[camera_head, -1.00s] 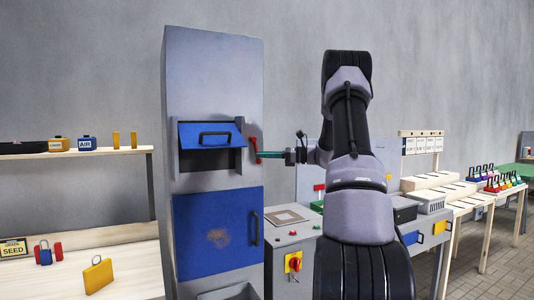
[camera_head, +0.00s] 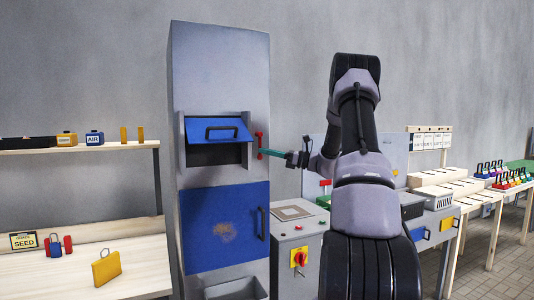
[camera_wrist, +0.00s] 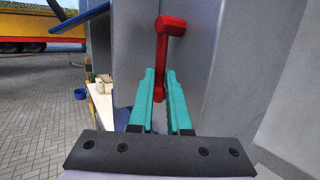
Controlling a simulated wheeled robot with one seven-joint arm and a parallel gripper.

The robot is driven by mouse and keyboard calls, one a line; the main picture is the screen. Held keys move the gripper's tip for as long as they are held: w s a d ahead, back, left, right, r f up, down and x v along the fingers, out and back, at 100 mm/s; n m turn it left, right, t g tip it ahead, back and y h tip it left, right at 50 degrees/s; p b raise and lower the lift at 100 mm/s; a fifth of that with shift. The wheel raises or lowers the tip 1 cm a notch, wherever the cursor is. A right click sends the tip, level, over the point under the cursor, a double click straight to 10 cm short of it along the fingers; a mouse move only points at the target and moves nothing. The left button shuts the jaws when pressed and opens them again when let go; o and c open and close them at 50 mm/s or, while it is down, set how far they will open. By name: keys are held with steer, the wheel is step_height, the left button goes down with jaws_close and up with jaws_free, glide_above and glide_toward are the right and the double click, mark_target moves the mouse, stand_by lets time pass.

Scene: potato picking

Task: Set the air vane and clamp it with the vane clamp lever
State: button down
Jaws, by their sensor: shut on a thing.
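The blue flap (camera_head: 213,130) with a black handle, which looks like the air vane, stands tilted outward over a dark opening in the tall grey cabinet. Its edge shows in the wrist view (camera_wrist: 80,17) at upper left. The red clamp lever (camera_head: 259,142) is on the cabinet's right side, beside the flap. In the wrist view the lever (camera_wrist: 162,62) runs from its thick upper end down between my teal fingers. My gripper (camera_head: 265,152) reaches it from the right. My gripper (camera_wrist: 159,88) is shut on the lever's lower end.
A blue lower door (camera_head: 222,228) and an open bin (camera_head: 235,290) are below the flap. A control box (camera_head: 299,250) with a red and yellow switch stands right of the cabinet, below my arm. A shelf bench (camera_head: 85,255) stands at left.

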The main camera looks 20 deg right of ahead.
steer(key=c, duration=1.2)
jaws_free()
steer(key=shift+o, duration=0.2)
steer(key=v, duration=1)
steer(key=shift+s+d, duration=0.2)
steer(key=shift+d, duration=0.1)
steer(key=shift+f, duration=0.1)
